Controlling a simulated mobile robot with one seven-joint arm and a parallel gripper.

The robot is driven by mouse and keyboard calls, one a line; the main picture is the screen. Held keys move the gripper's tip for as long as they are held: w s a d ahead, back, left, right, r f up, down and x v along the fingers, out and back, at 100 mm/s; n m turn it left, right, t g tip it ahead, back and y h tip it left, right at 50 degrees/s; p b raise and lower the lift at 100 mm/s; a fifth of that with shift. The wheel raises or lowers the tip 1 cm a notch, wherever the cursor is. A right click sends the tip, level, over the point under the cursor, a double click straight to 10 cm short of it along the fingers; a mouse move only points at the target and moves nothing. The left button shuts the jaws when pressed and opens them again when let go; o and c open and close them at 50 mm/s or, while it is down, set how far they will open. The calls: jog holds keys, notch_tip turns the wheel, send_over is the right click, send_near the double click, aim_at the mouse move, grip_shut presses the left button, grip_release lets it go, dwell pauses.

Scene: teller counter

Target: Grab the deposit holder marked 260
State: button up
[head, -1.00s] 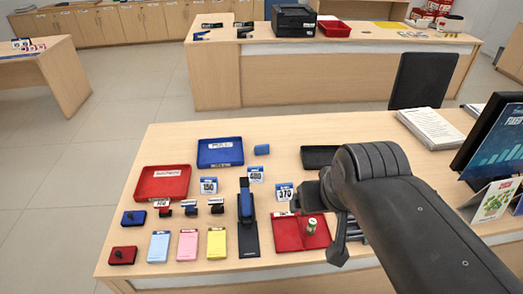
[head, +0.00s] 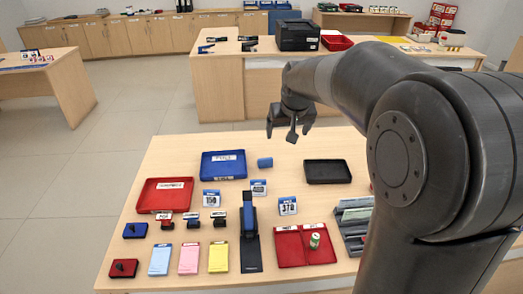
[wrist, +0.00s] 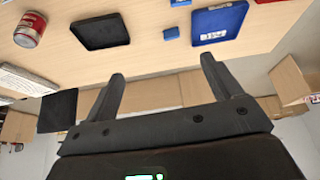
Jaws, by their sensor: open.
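My gripper (head: 282,134) is open and empty, raised above the back edge of the counter, apart from the cards. In the wrist view its two fingers (wrist: 162,70) are spread with nothing between them. No card shows in that view.
A blue tray (head: 203,168), a red tray (head: 145,200), a black tray (head: 312,179) and a blue block (head: 265,162) lie on the counter. A can (wrist: 30,30) shows in the wrist view.

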jog(key=w+a+f, duration=0.2)
jog(key=w+f, duration=0.8)
jog(key=w, duration=0.4)
send_near(266, 160)
jog(key=shift+n+g, duration=0.3)
jog(key=w+f, duration=0.1)
jog(key=f, duration=0.1)
jog(key=w+f, duration=0.2)
jog(key=shift+w+f, duration=0.15)
jog(key=shift+f, duration=0.15)
jog(key=x, duration=0.4)
jog(key=shift+s+a+f, duration=0.15)
jog(key=shift+s+f, duration=0.1)
jog(key=shift+f, duration=0.25)
jog(key=shift+w+f, duration=0.25)
jog(key=shift+f, duration=0.25)
jog(key=c, duration=1.2)
jog(key=shift+o, duration=0.2)
jog(key=shift+r, duration=0.1)
